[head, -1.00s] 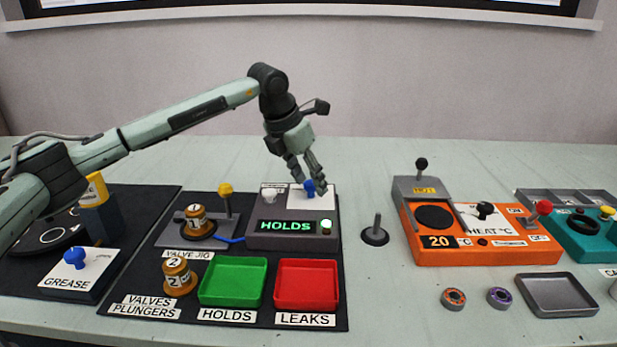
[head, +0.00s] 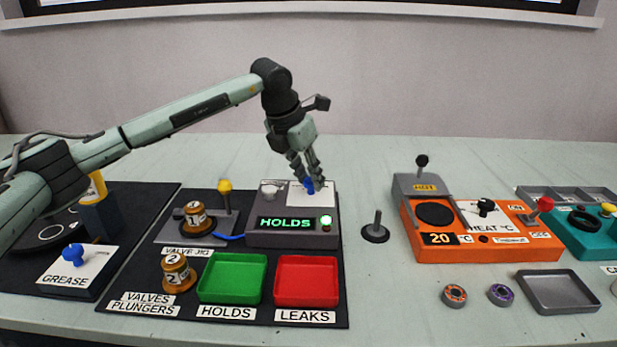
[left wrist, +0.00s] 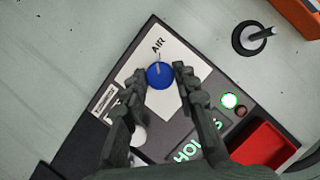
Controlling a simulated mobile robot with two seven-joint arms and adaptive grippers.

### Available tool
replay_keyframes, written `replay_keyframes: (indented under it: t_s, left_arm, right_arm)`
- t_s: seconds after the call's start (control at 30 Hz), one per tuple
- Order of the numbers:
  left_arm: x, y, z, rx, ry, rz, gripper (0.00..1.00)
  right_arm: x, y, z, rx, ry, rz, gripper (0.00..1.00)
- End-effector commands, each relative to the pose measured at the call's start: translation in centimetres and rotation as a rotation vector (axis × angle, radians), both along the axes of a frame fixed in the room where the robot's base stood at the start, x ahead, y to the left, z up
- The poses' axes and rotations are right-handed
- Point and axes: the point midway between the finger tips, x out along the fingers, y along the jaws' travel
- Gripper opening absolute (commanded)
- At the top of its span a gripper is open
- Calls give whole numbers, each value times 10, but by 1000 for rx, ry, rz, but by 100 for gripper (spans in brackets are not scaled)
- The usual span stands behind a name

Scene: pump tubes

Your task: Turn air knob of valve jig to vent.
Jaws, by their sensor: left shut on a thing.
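The valve jig's dark grey box (head: 262,240) carries a white plate (head: 298,200) with the blue air knob (head: 309,186). In the left wrist view the blue air knob (left wrist: 160,76) has a pale pointer line towards the AIR label (left wrist: 158,45). My left gripper (head: 310,181) reaches down from above with its fingers on either side of the knob, shut on it. The fingers partly hide the knob in the head view. The jig's display (head: 286,223) reads HOLDS in green, and a green lamp (head: 326,220) is lit. My right gripper is not in view.
Valve 1 (head: 197,217) sits at the jig's left part near a yellow-topped lever (head: 225,187). Valve 2 (head: 176,275), a green tray (head: 232,278) and a red tray (head: 306,281) are in front. A grey post (head: 376,230) and an orange heater (head: 480,246) stand to the right.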

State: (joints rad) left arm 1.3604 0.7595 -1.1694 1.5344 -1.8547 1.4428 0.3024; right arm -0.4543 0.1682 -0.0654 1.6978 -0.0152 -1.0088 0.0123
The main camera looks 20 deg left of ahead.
Motion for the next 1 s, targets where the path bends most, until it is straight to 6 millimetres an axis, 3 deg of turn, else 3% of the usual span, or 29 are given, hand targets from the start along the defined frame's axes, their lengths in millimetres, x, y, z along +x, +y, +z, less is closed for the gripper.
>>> replay_keyframes:
  t_s: [0.43, 1.0]
  left_arm:
    - [0, -4, -2, 1, -3, 375, 0]
    - [1, -8, -1, 1, -2, 919, 0]
  right_arm:
    - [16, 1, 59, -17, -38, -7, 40]
    - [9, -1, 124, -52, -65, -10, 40]
